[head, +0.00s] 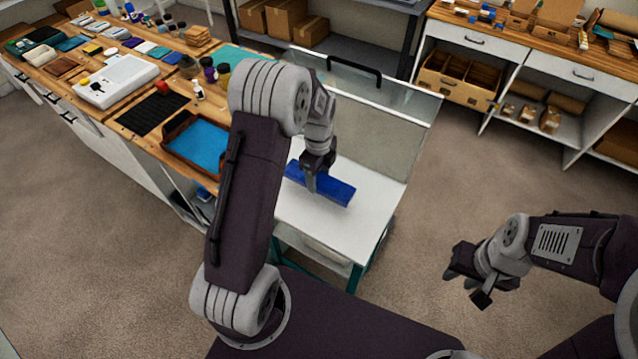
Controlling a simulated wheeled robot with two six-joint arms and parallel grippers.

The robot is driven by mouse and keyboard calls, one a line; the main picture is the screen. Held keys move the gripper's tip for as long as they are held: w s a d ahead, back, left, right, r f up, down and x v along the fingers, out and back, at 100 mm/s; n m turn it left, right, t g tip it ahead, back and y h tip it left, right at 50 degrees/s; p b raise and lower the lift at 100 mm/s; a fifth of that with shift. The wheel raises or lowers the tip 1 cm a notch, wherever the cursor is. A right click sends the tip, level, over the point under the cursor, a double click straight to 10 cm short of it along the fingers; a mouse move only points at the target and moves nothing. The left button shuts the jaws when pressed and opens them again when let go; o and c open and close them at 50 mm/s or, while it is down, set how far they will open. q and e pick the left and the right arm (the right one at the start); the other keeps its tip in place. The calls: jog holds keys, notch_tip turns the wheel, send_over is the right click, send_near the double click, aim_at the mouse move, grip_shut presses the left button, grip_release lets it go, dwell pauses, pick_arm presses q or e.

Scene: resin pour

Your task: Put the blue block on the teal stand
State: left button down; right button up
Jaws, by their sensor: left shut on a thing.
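The long blue block (338,190) is in the jaws of my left gripper (313,178), which points down and is shut on it near the block's middle. The block lies over the white top of the stand (358,228), whose teal legs show below. I cannot tell whether the block touches the top or is held just above it. My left arm hides the left part of the stand. My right gripper (467,287) is open and empty, over the floor to the right of the stand.
A clear panel with a black handle (340,66) stands at the stand's back. A wooden workbench at left carries a blue-lined tray (197,146), a black mat (152,113) and several jars. Shelves (530,75) stand at the back right. Floor between is clear.

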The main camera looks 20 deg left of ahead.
aim_at(318, 179)
pick_arm(q)
notch_tip(318, 179, down, 4)
jog(key=shift+d+r, duration=0.1)
jog(key=shift+r, duration=0.15)
jog(key=shift+w+f, duration=0.1)
jog(key=shift+f, duration=0.2)
jog(key=shift+f, duration=0.1)
jog(key=shift+c, duration=2.4)
grip_release()
